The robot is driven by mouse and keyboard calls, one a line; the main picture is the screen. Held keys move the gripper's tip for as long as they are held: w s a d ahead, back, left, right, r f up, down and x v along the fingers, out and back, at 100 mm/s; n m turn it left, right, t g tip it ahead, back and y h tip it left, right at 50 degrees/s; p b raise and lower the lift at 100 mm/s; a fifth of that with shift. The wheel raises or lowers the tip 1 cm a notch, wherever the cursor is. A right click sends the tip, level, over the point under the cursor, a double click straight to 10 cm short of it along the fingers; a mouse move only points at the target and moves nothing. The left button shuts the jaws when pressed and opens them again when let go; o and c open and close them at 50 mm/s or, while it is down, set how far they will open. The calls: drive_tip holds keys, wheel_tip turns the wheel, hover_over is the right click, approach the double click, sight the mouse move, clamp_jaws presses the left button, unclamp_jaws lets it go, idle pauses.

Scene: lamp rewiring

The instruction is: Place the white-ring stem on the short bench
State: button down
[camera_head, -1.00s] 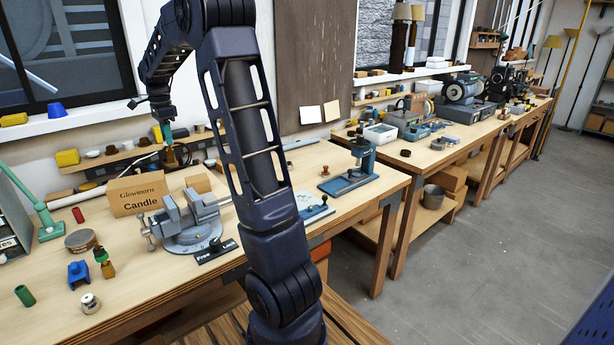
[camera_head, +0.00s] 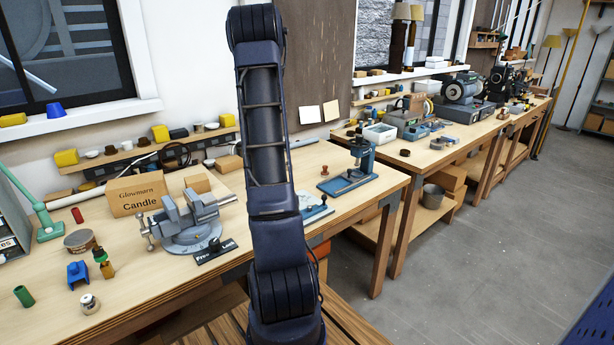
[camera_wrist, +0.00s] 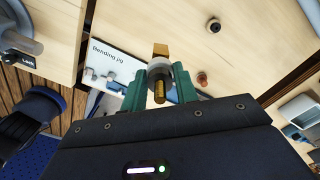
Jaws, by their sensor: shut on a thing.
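My gripper (camera_wrist: 158,76) is shut on a brass stem (camera_wrist: 160,92) in the wrist view. The stem has a threaded end toward the camera and a pale grey-white ring (camera_wrist: 157,64) between the green fingers. It is held above a wooden bench top (camera_wrist: 240,60), with no visible contact. In the head view the gripper and stem do not show. The near bench (camera_head: 140,285) is at left and another bench (camera_head: 440,160) stands beyond it at right. I cannot tell for sure which is the short bench.
A "Bending jig" card (camera_wrist: 108,60) lies below the gripper, and a small copper-coloured piece (camera_wrist: 201,78) and a dark ring (camera_wrist: 213,25) lie nearby. The near bench holds a grey vise (camera_head: 190,220), a candle box (camera_head: 137,194) and a blue tool (camera_head: 350,180).

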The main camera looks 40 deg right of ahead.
drive_tip(key=s+d+f+m, duration=0.1)
drive_tip(key=s+d+m, duration=0.5)
drive_tip(key=d, duration=1)
wheel_tip(320, 180, down, 20)
drive_tip(key=s+n, duration=0.2)
drive_tip(key=shift+f, duration=0.15)
drive_tip(key=shift+s+f, duration=0.1)
drive_tip(key=c, duration=1.1)
unclamp_jaws()
